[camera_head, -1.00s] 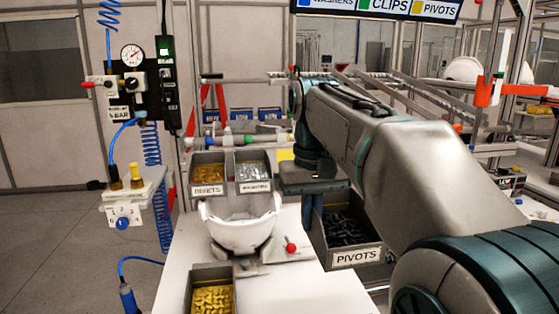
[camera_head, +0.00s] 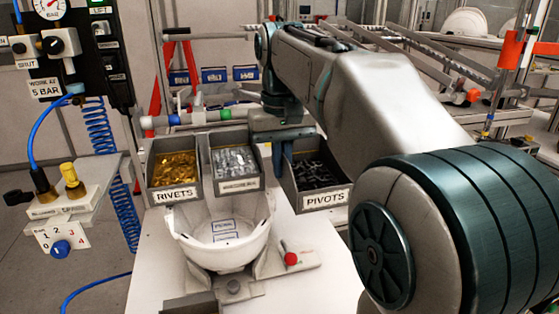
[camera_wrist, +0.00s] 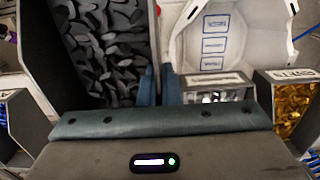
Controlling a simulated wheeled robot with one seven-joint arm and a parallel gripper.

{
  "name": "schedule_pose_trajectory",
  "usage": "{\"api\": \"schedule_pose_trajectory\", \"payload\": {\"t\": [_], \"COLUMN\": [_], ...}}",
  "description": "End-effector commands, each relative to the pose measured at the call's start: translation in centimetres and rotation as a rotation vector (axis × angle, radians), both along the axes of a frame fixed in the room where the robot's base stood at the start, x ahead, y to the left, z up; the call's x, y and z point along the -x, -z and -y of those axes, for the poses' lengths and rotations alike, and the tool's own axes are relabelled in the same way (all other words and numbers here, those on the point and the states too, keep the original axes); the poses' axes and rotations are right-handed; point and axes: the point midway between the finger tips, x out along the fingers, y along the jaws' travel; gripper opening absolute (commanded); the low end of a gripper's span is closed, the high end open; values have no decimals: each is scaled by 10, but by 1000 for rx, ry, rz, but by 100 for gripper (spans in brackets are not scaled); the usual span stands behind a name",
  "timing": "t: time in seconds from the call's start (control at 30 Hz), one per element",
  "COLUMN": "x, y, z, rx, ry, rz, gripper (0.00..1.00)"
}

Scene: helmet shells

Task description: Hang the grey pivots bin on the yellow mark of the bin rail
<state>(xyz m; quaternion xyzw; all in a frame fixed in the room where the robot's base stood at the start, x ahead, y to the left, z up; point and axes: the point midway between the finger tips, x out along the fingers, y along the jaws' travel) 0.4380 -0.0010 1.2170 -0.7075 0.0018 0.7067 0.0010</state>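The grey pivots bin (camera_head: 325,199), full of dark parts, is at the right end of the bin row, beside the bin of silvery parts. My gripper (camera_head: 284,153) is over its left wall. In the wrist view the two blue-grey fingers (camera_wrist: 160,88) are closed on the wall of the pivots bin (camera_wrist: 98,50). The bin looks about level with its neighbours; I cannot tell whether it touches the rail. The bin rail (camera_head: 185,118), a pale tube with coloured rings, runs behind the bins. The yellow mark is not visible now.
The rivets bin (camera_head: 174,172) and the bin of silvery parts (camera_head: 237,168) stand left of the pivots bin. A white helmet shell (camera_head: 222,240) sits in front on the white table (camera_head: 320,285). A red knob (camera_head: 291,259) stands right of it.

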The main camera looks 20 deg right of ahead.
Motion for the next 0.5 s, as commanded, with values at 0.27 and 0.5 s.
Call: {"api": "schedule_pose_trajectory", "payload": {"t": [0.27, 0.5], "x": [-18, -32], "y": [-1, -1], "z": [0, -2], "rx": [-1, -1], "ry": [-1, -4], "rz": [0, 0], "gripper": [0, 0]}}
